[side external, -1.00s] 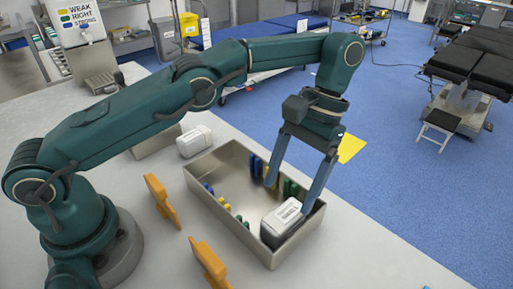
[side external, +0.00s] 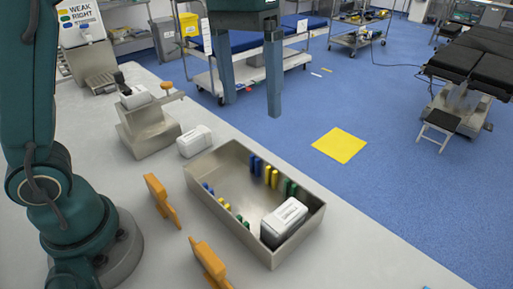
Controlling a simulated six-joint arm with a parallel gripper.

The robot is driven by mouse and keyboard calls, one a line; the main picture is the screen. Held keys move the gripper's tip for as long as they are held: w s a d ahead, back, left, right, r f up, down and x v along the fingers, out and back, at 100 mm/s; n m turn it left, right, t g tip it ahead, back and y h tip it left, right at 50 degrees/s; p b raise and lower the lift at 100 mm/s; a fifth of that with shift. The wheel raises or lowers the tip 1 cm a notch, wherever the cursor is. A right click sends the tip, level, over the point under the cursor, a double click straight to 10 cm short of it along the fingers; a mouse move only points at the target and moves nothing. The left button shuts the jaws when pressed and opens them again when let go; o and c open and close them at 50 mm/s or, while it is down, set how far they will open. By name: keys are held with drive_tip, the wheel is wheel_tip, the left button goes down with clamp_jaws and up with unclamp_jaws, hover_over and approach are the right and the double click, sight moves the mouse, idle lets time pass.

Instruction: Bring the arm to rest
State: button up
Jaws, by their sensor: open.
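My gripper (side external: 252,112) hangs at the top middle of the side external view, fingers pointing down and spread apart. It is open and empty, raised well clear of the table and the tray. The upper part of my arm is out of the frame.
A metal tray (side external: 205,163) holds a white and grey box (side external: 284,222) at its near right end, with coloured pegs along its walls. A white box (side external: 195,141), a metal stand (side external: 150,132) and two orange brackets (side external: 162,200) (side external: 211,265) stand on the table (side external: 140,230).

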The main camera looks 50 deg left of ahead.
drive_tip(key=s+a+f+t, duration=0.2)
drive_tip(key=s+a+f, duration=0.1)
drive_tip(key=s, duration=0.2)
drive_tip(key=s+a+f+m+t+y, duration=0.1)
drive_tip(key=s+a+f+t, duration=0.2)
drive_tip(key=s+f, duration=0.1)
drive_tip(key=shift+s+a+f, duration=0.25)
drive_tip(key=shift+s+a, duration=0.1)
drive_tip(key=shift+s, duration=0.45)
